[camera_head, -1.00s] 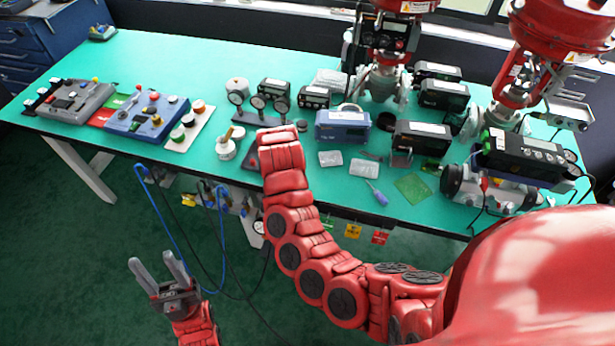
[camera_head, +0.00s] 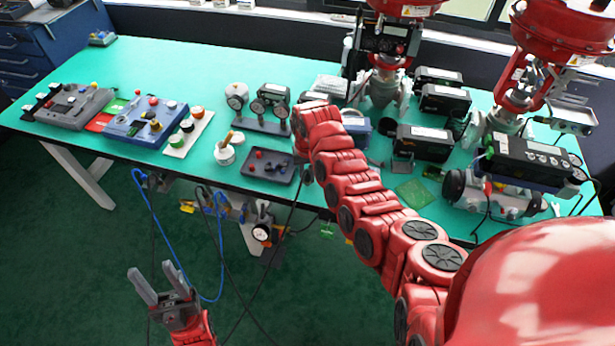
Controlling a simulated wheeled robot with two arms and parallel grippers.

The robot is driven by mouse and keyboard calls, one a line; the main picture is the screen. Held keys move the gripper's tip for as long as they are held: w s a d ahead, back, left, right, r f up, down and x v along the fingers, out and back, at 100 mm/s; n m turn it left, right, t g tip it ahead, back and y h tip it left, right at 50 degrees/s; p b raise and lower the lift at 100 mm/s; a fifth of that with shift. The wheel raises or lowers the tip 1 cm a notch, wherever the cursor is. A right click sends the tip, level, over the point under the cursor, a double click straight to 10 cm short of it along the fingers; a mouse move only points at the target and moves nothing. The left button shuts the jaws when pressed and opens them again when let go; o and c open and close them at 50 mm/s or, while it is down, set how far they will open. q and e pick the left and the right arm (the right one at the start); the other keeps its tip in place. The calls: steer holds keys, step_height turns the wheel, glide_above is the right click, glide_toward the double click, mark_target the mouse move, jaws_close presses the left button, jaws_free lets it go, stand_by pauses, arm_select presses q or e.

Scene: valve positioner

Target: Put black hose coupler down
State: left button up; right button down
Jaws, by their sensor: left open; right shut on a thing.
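A small dark piece (camera_head: 306,174) shows at the lower left side of my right arm, close to the table's front edge. A black hose runs down from near it. It may be the black hose coupler, but I cannot be sure. My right arm reaches over the table from the lower right, and its red links hide its own gripper. My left gripper (camera_head: 155,281) is open and empty, in front of the table over the green floor.
A dark tray (camera_head: 284,175) with red knobs lies just left of my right arm. Gauges (camera_head: 268,104) stand behind it. Control boxes (camera_head: 145,122) fill the table's left part. Black positioners and red valves crowd the right. The table's back left (camera_head: 190,62) is clear.

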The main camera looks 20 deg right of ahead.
steer(key=shift+f, duration=0.65)
steer(key=shift+f, duration=0.2)
steer(key=c, duration=0.7)
jaws_free()
steer(key=shift+c, duration=0.2)
steer(key=shift+r, duration=0.15)
